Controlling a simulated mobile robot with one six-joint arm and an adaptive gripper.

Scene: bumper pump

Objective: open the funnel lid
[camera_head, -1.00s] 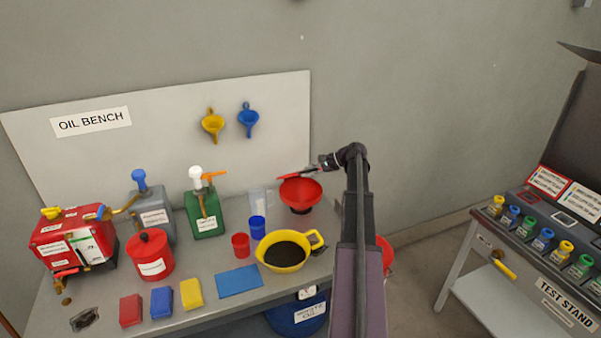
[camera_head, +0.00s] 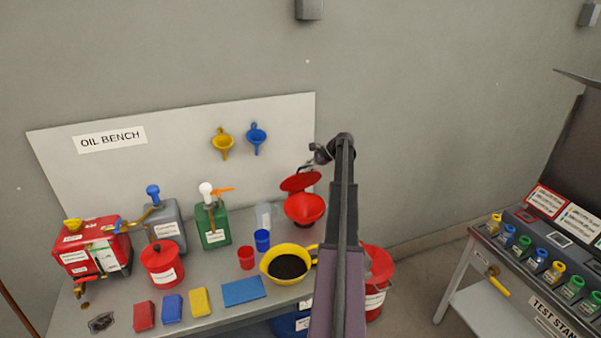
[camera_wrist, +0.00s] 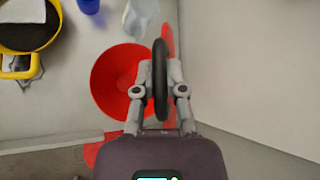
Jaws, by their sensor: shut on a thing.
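The red funnel (camera_head: 304,211) stands at the right end of the oil bench; its wide bowl (camera_wrist: 108,85) shows open in the wrist view. Its red lid (camera_head: 299,182) is raised and tilted back behind the bowl, and shows as a thin red strip (camera_wrist: 168,42) in the wrist view. My gripper (camera_head: 310,166) is at the lid's upper edge. In the wrist view my gripper (camera_wrist: 160,82) is shut on a dark rounded part, apparently the lid's handle. The exact contact is partly hidden by the fingers.
A clear jug (camera_head: 265,217), a blue cup (camera_head: 262,240) and a yellow pan of dark oil (camera_head: 312,254) stand near the funnel. A red bucket (camera_head: 378,268) is beside the bench. The wall board (camera_head: 180,165) stands behind.

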